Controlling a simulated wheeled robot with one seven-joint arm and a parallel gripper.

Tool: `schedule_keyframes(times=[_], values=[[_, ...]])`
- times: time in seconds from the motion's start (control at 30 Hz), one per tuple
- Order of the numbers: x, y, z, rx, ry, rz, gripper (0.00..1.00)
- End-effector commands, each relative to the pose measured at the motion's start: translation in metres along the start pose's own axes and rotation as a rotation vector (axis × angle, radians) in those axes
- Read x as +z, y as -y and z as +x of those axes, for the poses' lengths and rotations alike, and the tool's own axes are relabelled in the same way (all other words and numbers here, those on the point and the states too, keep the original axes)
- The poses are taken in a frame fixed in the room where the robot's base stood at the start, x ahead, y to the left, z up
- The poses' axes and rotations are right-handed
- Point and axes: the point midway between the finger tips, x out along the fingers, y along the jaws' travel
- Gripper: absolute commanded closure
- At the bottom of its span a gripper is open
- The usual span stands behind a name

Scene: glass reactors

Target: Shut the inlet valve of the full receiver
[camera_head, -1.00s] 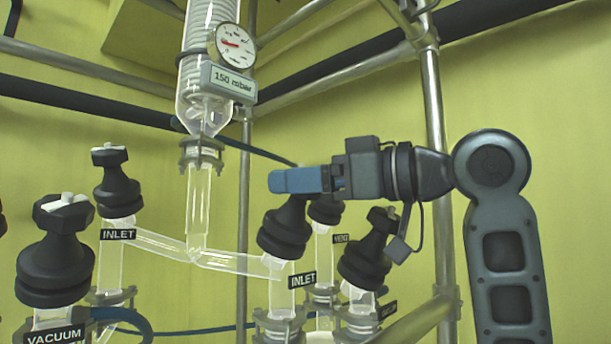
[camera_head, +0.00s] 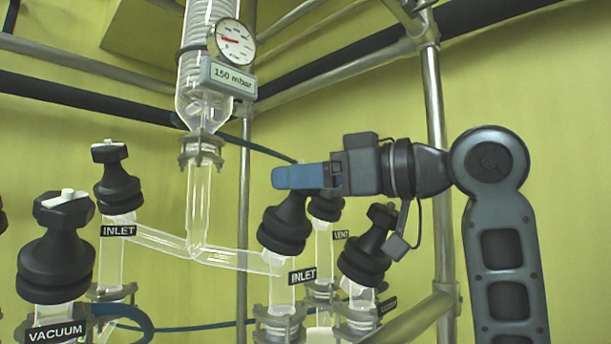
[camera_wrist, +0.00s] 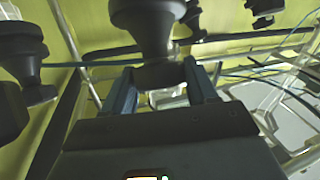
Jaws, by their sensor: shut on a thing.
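In the head view two black valve knobs stand over glass tubes labelled INLET, a left one (camera_head: 117,183) and a right one (camera_head: 285,226). My gripper (camera_head: 282,178) has its blue fingers at the top of the right inlet knob and is shut on it. The fingers cover the top of that knob, so its marker is hidden. In the wrist view the knob (camera_wrist: 158,74) sits between the two fingers (camera_wrist: 158,85). The left inlet knob shows a white marker on top. The receivers below are outside the head view, so I cannot tell their fill.
A VACUUM valve (camera_head: 55,250) stands at the lower left. A VENT valve (camera_head: 325,207) and another black valve (camera_head: 368,248) stand close right of the gripped knob. A gauge (camera_head: 235,42) and a 150 mbar sign (camera_head: 229,77) hang above. Metal frame poles (camera_head: 434,130) run behind my arm.

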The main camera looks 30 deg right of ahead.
Motion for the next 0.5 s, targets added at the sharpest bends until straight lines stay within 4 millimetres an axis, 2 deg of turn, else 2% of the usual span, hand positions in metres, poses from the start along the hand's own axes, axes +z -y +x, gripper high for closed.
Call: schedule_keyframes(times=[0.27, 0.5], values=[[-0.0026, 0.0013, -0.0001, 0.093, -0.003, 0.051, 0.73], [-0.0045, 0.0018, 0.0005, 0.265, -0.002, 0.147, 0.73]])
